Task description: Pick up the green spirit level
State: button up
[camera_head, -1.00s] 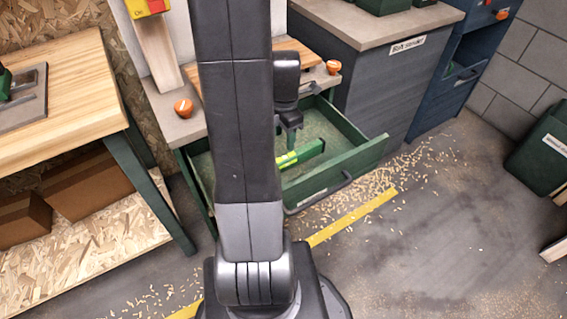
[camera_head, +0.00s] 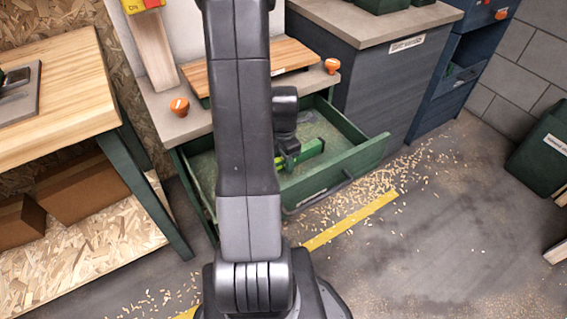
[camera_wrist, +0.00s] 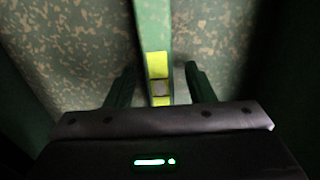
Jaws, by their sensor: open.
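The green spirit level (camera_head: 314,148) lies in the open green drawer (camera_head: 358,158). Its near part is hidden behind my arm and gripper (camera_head: 289,161), which is down inside the drawer at the level. In the wrist view the level (camera_wrist: 153,25) runs upright in the picture, with a yellow-green vial window. My gripper (camera_wrist: 160,82) is open there, one finger on each side of the level. A gap shows between each finger and the level; I see no contact.
The drawer's walls stand around the gripper. A worktop with an orange knob (camera_head: 179,106) and a wooden board (camera_head: 290,58) is above the drawer. A wooden bench (camera_head: 75,95) is at left. Wood shavings (camera_head: 385,182) lie on the floor at right.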

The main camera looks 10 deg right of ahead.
grip_shut()
